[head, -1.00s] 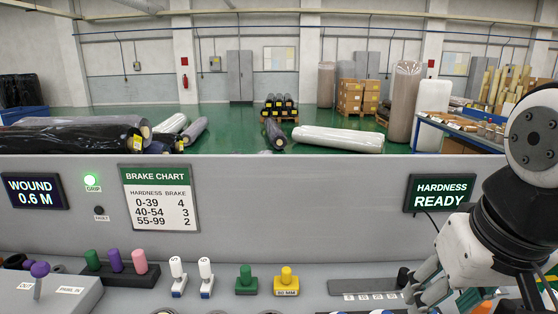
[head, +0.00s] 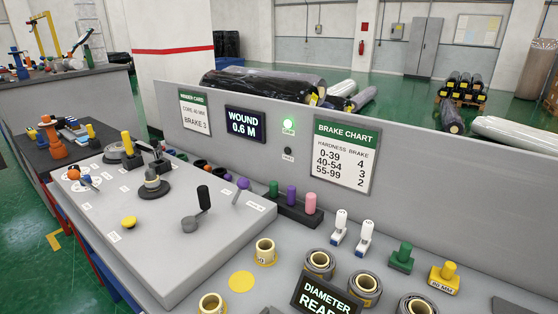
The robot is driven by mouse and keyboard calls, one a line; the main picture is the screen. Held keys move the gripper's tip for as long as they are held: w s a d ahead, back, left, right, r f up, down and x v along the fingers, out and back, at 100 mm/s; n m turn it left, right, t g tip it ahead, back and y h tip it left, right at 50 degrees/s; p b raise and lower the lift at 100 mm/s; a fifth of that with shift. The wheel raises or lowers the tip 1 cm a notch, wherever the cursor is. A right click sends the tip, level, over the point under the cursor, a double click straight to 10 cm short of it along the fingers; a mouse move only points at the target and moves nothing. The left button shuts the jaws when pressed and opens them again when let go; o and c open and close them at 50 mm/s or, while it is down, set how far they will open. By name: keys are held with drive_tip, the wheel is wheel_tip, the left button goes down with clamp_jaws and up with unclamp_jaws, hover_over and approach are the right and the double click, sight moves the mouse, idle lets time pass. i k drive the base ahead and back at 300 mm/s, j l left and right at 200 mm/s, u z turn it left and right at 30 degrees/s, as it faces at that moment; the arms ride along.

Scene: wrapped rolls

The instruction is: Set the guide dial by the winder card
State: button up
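The winder card (head: 195,112) hangs on the grey panel at the left of the head view. Its title is small; a core line in mm, its number hard to read, stands above "BRAKE 3". The console labels are too small to read, so I cannot tell which is the guide dial. My gripper is not in view.
A black crank lever (head: 203,200), a purple-knobbed lever (head: 242,186) and a yellow button (head: 128,222) stand on the console. The brake chart (head: 342,155) and a display reading "WOUND 0.6 M" (head: 244,123) are on the panel. Several cores and rolls lie at the front right.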

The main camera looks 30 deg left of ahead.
sight(87, 177)
drive_tip(key=u, duration=1.8)
drive_tip(key=i+j+z, duration=0.3)
drive_tip(key=i+j, duration=1.8)
